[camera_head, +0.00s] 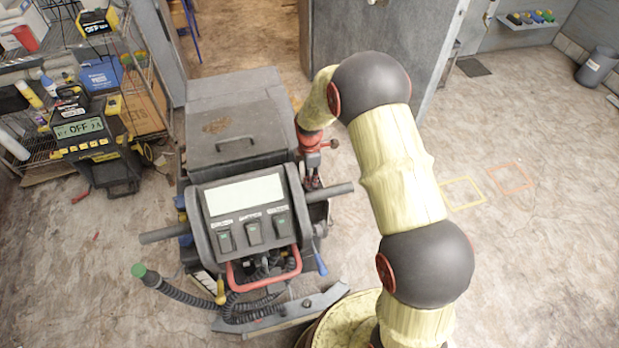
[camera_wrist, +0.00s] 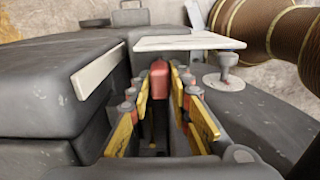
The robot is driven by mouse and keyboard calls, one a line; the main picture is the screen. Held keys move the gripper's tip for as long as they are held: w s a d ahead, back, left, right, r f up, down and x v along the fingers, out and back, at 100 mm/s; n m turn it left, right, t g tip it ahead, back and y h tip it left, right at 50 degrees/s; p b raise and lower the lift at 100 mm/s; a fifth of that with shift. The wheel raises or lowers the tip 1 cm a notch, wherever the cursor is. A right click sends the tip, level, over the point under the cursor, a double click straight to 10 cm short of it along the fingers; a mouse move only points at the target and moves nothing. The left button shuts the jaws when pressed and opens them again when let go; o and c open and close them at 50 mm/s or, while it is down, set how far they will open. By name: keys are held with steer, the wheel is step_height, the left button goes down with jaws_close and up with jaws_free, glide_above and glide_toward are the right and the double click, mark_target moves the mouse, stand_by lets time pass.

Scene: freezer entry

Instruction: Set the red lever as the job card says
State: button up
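A grey wheeled machine (camera_head: 235,150) stands left of centre in the head view. A red block-like grip (camera_wrist: 160,78) shows in the wrist view, between my fingertips. It looks like the end of a lever; its lower part is hidden. My gripper (camera_head: 312,178) is beside the machine's right side, partly hidden by my arm. In the wrist view, my gripper (camera_wrist: 160,95) has its yellow-padded fingers on either side of the red grip. I cannot tell if both pads touch it. No readable job card shows.
The machine has a pale panel (camera_head: 244,195), three switches (camera_head: 254,232), a red U-shaped bar (camera_head: 264,278), a blue lever (camera_head: 320,263) and a yellow lever (camera_head: 220,292). A grey knob (camera_wrist: 227,62) stands right of my fingers.

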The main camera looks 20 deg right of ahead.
jaws_close()
stand_by(0.4)
